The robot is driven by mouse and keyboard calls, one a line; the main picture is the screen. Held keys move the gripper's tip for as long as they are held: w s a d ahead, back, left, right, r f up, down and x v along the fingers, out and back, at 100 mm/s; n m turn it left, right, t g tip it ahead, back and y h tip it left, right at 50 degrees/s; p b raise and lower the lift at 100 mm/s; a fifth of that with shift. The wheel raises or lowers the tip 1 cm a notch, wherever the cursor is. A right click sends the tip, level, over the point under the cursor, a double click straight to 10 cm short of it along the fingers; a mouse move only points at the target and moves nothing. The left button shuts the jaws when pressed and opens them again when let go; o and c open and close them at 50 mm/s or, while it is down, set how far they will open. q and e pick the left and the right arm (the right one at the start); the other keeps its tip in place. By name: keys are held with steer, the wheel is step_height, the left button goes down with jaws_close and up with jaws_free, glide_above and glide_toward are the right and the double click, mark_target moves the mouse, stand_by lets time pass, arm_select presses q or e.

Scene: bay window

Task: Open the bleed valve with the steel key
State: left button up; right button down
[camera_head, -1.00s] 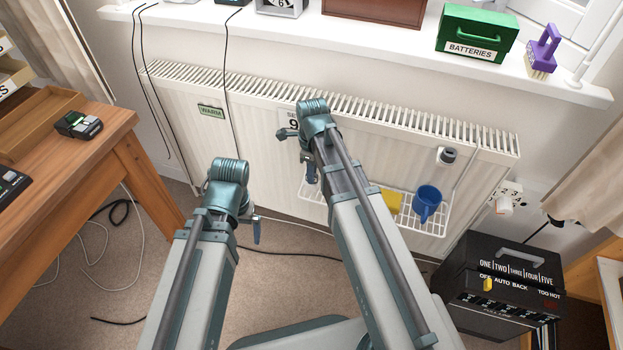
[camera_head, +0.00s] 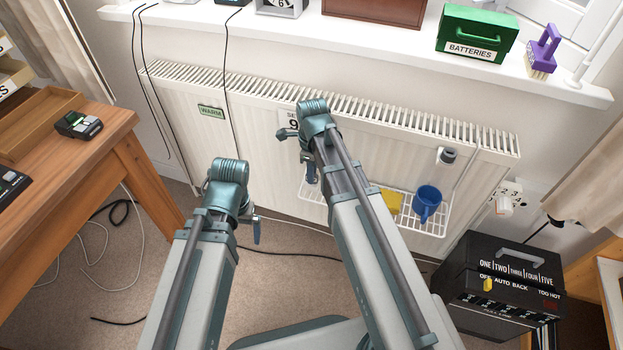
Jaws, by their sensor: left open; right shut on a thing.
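My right gripper (camera_head: 299,153) is in front of the white radiator (camera_head: 260,160), left of its middle. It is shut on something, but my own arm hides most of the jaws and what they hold. My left gripper (camera_head: 255,228) is open, low in front of the radiator and mostly hidden behind its own wrist. I cannot make out the steel key. I cannot pick out the bleed valve with certainty. A small white fitting with a dark round end (camera_head: 447,156) sits on the upper right of the radiator, well right of both grippers.
A numbered white knob (camera_head: 504,206) is at lower right, above a black box (camera_head: 503,285). A wooden desk (camera_head: 105,160) stands left. Cables hang at the left.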

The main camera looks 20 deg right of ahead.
arm_select(q)
steer(key=shift+r+p, duration=0.7)
steer(key=shift+p, duration=0.05)
arm_select(e)
steer(key=shift+r, duration=0.75)
arm_select(q)
steer(key=shift+r+p, duration=1.45)
arm_select(e)
steer(key=shift+r, duration=1.4)
